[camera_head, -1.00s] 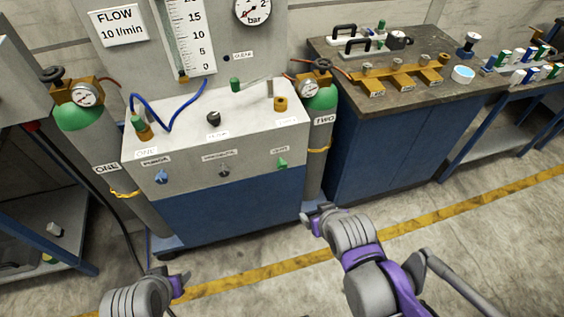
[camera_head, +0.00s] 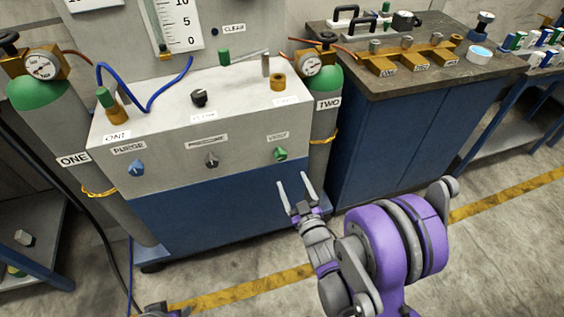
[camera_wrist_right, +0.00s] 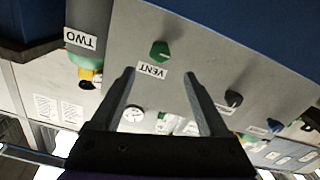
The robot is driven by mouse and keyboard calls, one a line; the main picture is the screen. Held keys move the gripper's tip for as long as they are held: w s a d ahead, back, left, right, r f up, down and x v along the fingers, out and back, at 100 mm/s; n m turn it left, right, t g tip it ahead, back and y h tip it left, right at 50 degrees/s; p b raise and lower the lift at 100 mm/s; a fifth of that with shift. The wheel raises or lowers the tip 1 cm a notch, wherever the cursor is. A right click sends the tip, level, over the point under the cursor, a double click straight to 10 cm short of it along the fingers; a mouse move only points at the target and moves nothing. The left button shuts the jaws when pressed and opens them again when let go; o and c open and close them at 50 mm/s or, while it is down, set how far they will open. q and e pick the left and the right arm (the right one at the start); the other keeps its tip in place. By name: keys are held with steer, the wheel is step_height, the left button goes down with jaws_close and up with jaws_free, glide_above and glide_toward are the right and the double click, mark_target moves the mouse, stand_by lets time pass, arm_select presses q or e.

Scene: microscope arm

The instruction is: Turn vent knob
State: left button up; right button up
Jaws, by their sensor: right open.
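The green vent knob (camera_head: 280,154) is on the right of the grey panel front, under a label reading VENT. It also shows in the right wrist view (camera_wrist_right: 159,51), beyond my fingertips and between their lines. My right gripper (camera_head: 296,187) is open and empty, below and in front of the knob, apart from it. Its two fingers (camera_wrist_right: 160,72) show in the wrist view. A black pressure knob (camera_head: 212,160) and a blue purge knob (camera_head: 137,167) sit left of the vent knob. Part of my left arm shows at the bottom edge; its fingers cannot be made out.
Gas cylinder TWO (camera_head: 322,124) stands just right of the panel, and cylinder ONE (camera_head: 62,130) stands left. A blue cabinet (camera_head: 405,150) with a dark top is at the right.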

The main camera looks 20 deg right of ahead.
mark_target(282, 158)
steer(key=w, duration=1)
steer(key=shift+w+a+r, duration=0.1)
steer(key=shift+w+a, duration=0.05)
steer(key=shift+c, duration=0.2)
jaws_close()
